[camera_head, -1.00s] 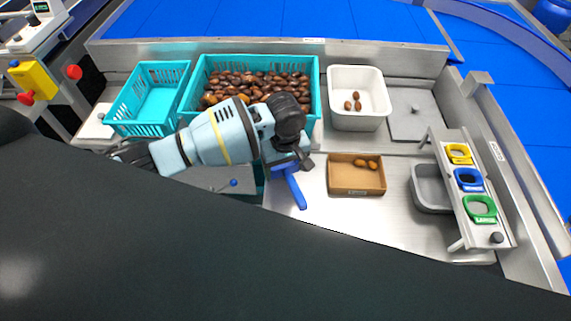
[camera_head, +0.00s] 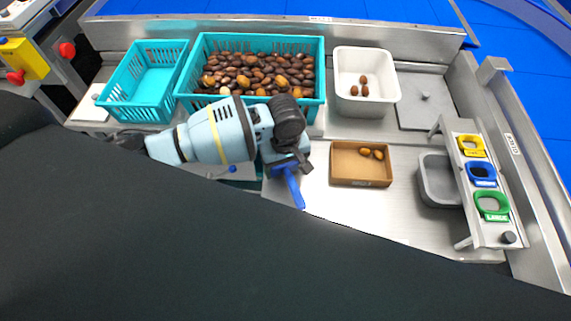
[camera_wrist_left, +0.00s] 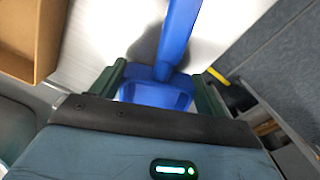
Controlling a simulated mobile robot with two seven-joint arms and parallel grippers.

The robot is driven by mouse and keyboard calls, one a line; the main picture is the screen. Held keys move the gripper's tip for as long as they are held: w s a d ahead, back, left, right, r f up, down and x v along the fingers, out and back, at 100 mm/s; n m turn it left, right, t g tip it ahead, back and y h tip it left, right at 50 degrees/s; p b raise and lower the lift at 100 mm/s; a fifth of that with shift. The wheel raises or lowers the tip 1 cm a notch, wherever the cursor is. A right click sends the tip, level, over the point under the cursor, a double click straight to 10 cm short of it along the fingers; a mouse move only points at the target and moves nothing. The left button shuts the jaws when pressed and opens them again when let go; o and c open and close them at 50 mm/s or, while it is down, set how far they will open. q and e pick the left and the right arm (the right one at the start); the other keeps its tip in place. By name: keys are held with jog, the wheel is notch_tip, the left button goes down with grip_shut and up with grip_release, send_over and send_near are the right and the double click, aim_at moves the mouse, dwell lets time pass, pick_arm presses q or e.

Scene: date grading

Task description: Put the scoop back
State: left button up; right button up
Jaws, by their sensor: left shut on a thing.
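The blue scoop (camera_head: 292,186) is at my left gripper (camera_head: 284,170), between the teal crate and the cardboard box. In the left wrist view the scoop (camera_wrist_left: 178,38) sits between the two dark green fingers of the left gripper (camera_wrist_left: 160,82), which is shut on it. Its narrow blue part points away from the gripper over the steel surface. Part of the scoop is hidden behind the gripper in the head view. I cannot tell whether the scoop touches the surface. My right gripper is not seen.
A teal crate (camera_head: 318,88) full of dates and an empty teal crate (camera_head: 150,72) stand at the back left. A white bin (camera_head: 368,105) and a brown box (camera_head: 362,176) hold a few dates. A grey tray (camera_head: 437,188) and the sizing-ring rack (camera_head: 508,220) are at right.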

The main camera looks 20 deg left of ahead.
pick_arm(q)
jog(key=shift+f, duration=0.55)
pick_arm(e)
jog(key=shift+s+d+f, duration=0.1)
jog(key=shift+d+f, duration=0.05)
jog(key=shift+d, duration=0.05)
pick_arm(q)
jog(key=o, duration=1.2)
jog(key=shift+c, duration=0.2)
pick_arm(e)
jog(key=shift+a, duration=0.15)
pick_arm(q)
notch_tip(320, 180, up, 7)
jog(key=shift+f+p, duration=0.15)
jog(key=shift+p, duration=0.35)
jog(key=shift+r, duration=0.55)
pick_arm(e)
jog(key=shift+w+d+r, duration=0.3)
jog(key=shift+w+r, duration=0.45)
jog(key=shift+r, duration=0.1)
